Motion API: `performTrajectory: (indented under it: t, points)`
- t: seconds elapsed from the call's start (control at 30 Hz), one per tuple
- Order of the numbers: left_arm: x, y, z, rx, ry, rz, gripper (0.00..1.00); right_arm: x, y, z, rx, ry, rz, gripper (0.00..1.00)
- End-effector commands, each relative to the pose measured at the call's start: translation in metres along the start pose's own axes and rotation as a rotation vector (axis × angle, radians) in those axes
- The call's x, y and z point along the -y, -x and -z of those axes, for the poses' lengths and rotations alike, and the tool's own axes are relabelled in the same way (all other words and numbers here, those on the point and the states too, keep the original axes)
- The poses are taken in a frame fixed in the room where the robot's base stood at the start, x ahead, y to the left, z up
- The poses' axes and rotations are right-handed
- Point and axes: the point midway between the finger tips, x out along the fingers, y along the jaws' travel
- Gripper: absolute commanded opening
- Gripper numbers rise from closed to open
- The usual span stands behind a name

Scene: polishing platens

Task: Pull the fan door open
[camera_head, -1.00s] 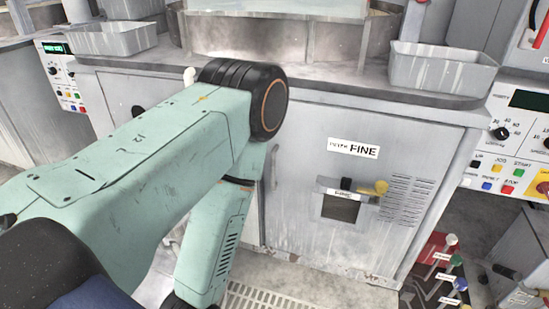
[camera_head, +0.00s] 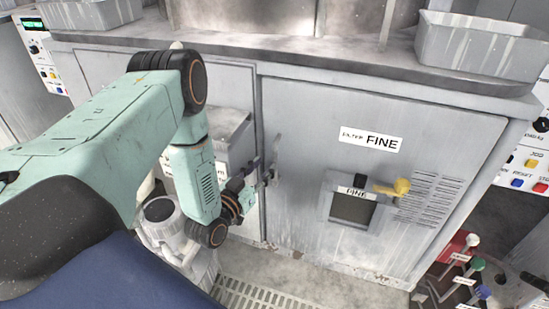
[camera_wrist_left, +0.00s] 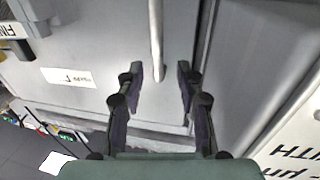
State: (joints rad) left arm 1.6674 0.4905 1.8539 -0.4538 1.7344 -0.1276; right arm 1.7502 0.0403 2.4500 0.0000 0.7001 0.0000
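The cabinet door (camera_head: 300,200) marked FINE is closed, its front flush with the cabinet. A slim vertical handle (camera_head: 273,160) stands near its left edge; it also shows as a pale bar in the left wrist view (camera_wrist_left: 156,40). My left gripper (camera_head: 262,177) is at the handle's lower part. In the left wrist view its two fingers (camera_wrist_left: 161,82) are spread, with the bar's end between the tips and a gap on each side. No label reading "fan" can be made out. My right gripper is not in view.
Grey trays (camera_head: 480,48) stand on the counter above. Levers with coloured knobs (camera_head: 477,264) stand at the lower right. A floor grating (camera_head: 262,296) lies below the door.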

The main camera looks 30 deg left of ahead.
Motion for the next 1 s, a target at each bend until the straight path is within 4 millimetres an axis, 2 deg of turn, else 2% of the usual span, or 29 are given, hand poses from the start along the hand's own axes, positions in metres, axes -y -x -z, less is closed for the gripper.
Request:
performTrajectory:
  t: [0.2, 0.4, 0.8, 1.0]
  points:
    - [-0.003, -0.032, -0.002, -0.001, 0.000, -0.002, 0.37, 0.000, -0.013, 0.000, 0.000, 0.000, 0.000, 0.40]
    - [-0.003, -0.054, -0.002, 0.002, 0.001, -0.001, 0.37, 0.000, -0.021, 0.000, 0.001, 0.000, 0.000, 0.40]
    - [-0.002, -0.064, 0.000, 0.004, 0.002, -0.002, 0.37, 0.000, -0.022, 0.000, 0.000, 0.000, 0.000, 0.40]
    - [-0.001, -0.065, -0.001, 0.005, 0.002, -0.001, 0.20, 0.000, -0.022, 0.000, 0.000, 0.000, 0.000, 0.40]
